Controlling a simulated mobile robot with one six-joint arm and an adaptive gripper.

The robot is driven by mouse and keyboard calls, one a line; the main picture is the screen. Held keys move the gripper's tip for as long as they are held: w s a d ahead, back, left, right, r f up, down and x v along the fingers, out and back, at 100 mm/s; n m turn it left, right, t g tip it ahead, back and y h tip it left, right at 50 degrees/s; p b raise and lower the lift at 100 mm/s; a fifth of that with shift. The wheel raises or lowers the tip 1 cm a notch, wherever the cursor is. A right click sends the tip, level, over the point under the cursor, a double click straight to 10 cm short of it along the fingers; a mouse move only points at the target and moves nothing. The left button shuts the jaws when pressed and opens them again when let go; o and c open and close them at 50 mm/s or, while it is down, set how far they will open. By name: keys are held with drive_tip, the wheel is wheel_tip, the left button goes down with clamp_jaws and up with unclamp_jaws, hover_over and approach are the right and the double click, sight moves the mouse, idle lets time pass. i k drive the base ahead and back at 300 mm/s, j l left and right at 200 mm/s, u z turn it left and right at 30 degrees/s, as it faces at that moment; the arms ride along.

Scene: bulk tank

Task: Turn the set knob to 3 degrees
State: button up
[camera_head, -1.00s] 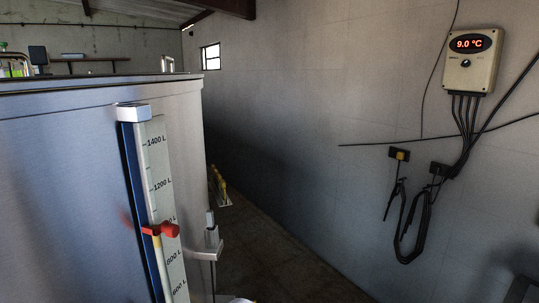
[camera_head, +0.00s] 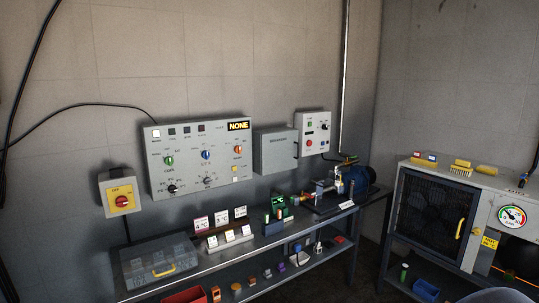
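A grey control panel (camera_head: 222,160) hangs on the wall left of centre. It carries a green knob (camera_head: 168,160), a blue knob (camera_head: 206,155) and an orange knob (camera_head: 238,149) in its middle row. Below them are a black knob (camera_head: 172,188) and a grey knob (camera_head: 208,180), each with small marks around it. The lettering is too small to tell which is the set knob or where each points. A yellow-on-black label on the panel reads NONE. My gripper is not in view.
A bench (camera_head: 255,244) below the panel holds a clear-lidded case (camera_head: 160,262), small cards, a green device (camera_head: 279,207) and a blue motor (camera_head: 358,181). A red-and-yellow switch (camera_head: 121,201) is left of the panel. A grey cabinet (camera_head: 432,215) with a gauge stands at right.

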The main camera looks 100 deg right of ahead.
sight(172, 189)
drive_tip(key=z, duration=2.8)
drive_tip(key=i+j+z, duration=0.35)
drive_tip(key=i, duration=0.25)
drive_tip(key=i+j+z, duration=0.3)
drive_tip(key=i+j, duration=0.15)
drive_tip(key=i, duration=0.15)
drive_tip(key=i+j+z, duration=0.35)
drive_tip(key=i+j, duration=0.2)
drive_tip(key=j, duration=0.1)
